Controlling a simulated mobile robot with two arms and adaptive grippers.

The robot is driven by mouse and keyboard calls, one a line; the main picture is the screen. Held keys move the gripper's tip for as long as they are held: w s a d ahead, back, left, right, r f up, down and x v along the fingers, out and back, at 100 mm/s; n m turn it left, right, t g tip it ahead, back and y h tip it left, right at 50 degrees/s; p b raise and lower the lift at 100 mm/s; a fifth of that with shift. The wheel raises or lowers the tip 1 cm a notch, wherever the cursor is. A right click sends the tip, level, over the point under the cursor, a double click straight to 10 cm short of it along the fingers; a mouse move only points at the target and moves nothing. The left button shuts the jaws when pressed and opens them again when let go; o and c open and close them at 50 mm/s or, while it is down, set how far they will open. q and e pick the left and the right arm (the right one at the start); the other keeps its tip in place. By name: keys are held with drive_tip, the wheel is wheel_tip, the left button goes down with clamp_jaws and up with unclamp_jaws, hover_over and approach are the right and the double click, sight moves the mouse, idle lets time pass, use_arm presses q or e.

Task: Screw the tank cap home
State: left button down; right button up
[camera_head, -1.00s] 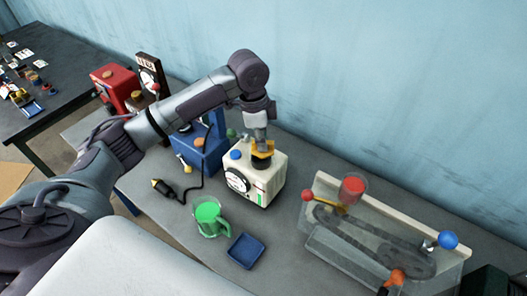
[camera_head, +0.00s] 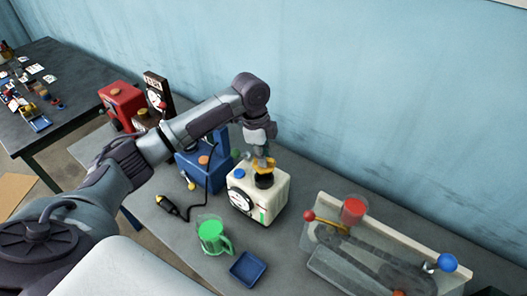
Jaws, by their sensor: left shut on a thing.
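The cream-white tank (camera_head: 272,196) stands on the grey bench, with a round gauge on its front and a blue knob (camera_head: 239,174) on top. My left gripper (camera_head: 263,166) points straight down over the tank's top. My right gripper is not in view.
A green jug (camera_head: 211,236) and a blue tray (camera_head: 249,269) stand in front of the tank. A blue machine (camera_head: 201,172) is close on the left, with a black cable and plug (camera_head: 167,205) before it. A clear case (camera_head: 355,262) with a red cup (camera_head: 354,210) is on the right.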

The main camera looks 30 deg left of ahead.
use_arm(q)
drive_tip(key=shift+f, duration=0.85)
drive_tip(key=shift+p, duration=0.35)
drive_tip(key=shift+f+b, duration=0.35)
drive_tip(key=shift+f, duration=1.2)
